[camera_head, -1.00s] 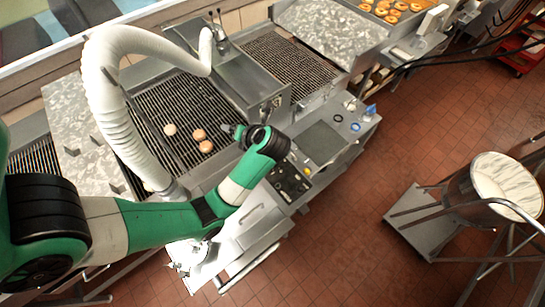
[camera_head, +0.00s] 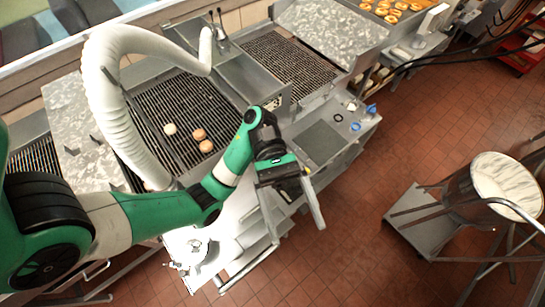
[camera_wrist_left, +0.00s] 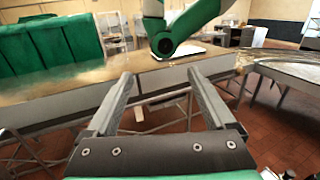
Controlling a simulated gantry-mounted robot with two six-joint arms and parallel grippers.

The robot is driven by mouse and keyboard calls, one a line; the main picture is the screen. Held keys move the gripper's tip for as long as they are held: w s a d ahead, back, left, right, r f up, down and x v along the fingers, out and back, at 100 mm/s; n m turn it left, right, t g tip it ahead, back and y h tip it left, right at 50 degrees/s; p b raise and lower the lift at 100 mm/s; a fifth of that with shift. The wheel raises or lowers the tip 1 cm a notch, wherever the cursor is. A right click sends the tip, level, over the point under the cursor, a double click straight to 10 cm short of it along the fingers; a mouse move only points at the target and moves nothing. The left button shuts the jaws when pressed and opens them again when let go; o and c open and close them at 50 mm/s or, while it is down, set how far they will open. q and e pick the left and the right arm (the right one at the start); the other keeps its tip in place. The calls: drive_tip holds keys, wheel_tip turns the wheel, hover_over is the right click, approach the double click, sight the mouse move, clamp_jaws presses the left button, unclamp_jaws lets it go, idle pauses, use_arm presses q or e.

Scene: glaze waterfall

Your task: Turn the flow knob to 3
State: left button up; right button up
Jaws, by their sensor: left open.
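My left gripper (camera_head: 298,233) is open and empty in the head view, over the front side of the glazing machine (camera_head: 318,142). Its two fingers stand apart and point toward the bottom of the picture. In the left wrist view the two parallel fingers (camera_wrist_left: 160,76) also show apart with nothing between them. The flow knob cannot be made out; the gripper and wrist cover the dark control panel on the machine's front. I cannot read any knob setting. My right gripper is not in view.
Three round pastries (camera_head: 199,134) lie on the wire conveyor (camera_head: 165,100). A thick white hose (camera_head: 108,95) arches over it. A drum (camera_head: 478,190) on a wheeled base stands at right. The red tile floor (camera_head: 370,230) between is clear.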

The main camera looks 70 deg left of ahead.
use_arm(q)
drive_tip(key=w+a+f+n+t+y, duration=0.3)
drive_tip(key=w+a+f+n+y, duration=0.15)
drive_tip(key=f, duration=0.25)
drive_tip(key=w+a+f+n+t+y, duration=0.3)
drive_tip(key=w+a+f+t+y, duration=0.1)
drive_tip(key=a+f, duration=0.25)
drive_tip(key=s+a+f+n+y, duration=0.2)
drive_tip(key=a+f+n+y, duration=0.15)
drive_tip(key=a, duration=0.65)
drive_tip(key=s+a+f+n+y, duration=0.2)
drive_tip(key=a+f+n+y, duration=0.15)
drive_tip(key=a, duration=0.55)
drive_tip(key=shift+m, duration=0.35)
drive_tip(key=x, duration=1.1)
drive_tip(key=shift+a+f, duration=0.15)
drive_tip(key=shift+f, duration=0.15)
drive_tip(key=shift+g+y, duration=0.25)
drive_tip(key=shift+g, duration=0.05)
drive_tip(key=c, duration=1.4)
